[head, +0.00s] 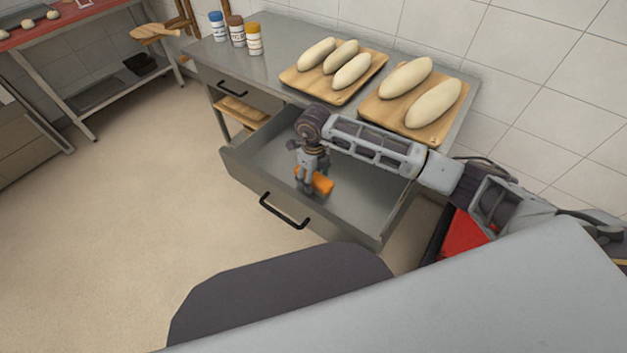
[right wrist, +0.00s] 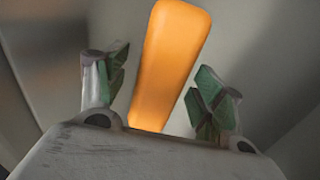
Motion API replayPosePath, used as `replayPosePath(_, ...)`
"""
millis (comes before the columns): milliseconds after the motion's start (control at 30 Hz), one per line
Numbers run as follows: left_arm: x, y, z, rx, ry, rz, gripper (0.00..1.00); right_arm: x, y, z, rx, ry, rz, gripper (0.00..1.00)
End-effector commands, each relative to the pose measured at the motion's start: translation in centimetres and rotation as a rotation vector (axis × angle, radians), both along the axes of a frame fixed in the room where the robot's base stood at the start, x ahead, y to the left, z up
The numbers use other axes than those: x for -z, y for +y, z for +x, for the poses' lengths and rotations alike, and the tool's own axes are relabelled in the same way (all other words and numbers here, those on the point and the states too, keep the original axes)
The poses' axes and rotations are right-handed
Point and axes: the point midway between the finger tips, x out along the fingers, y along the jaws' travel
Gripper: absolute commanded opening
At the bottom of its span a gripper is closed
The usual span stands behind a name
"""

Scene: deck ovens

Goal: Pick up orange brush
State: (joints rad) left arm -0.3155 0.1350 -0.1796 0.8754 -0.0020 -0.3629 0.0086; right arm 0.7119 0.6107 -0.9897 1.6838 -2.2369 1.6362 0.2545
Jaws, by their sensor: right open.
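The orange brush (head: 321,184) lies in the open drawer (head: 349,213) of the grey metal table. In the head view my right gripper (head: 312,183) points down into the drawer right at the brush and hides part of it. In the right wrist view the orange brush (right wrist: 170,62) runs between the two green-padded fingers of my right gripper (right wrist: 157,95). The fingers stand apart with gaps on both sides of the brush, so the gripper is open. Only the smooth orange part shows there; bristles are not visible. My left gripper is not in view.
On the tabletop (head: 283,41) are two wooden boards with dough loaves and several small jars. The drawer walls surround my right gripper; the drawer front has a black handle (head: 284,211). The rest of the drawer looks empty. The floor at left is clear.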

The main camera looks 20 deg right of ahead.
Motion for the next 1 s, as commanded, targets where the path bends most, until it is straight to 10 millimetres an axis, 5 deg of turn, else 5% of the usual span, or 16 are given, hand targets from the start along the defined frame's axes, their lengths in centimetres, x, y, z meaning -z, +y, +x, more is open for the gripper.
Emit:
replayPosePath(267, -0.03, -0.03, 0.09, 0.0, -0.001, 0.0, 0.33, -0.03, -0.02, 0.01, 0.0, 0.0, 0.0, 0.65)
replayPosePath(667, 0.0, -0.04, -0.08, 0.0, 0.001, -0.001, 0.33, -0.07, -0.03, 0.03, 0.0, -0.001, -0.001, 0.16)
replayPosePath(1000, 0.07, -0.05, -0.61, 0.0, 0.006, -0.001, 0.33, -0.42, -0.03, 0.07, 0.0, -0.001, 0.0, 0.15)
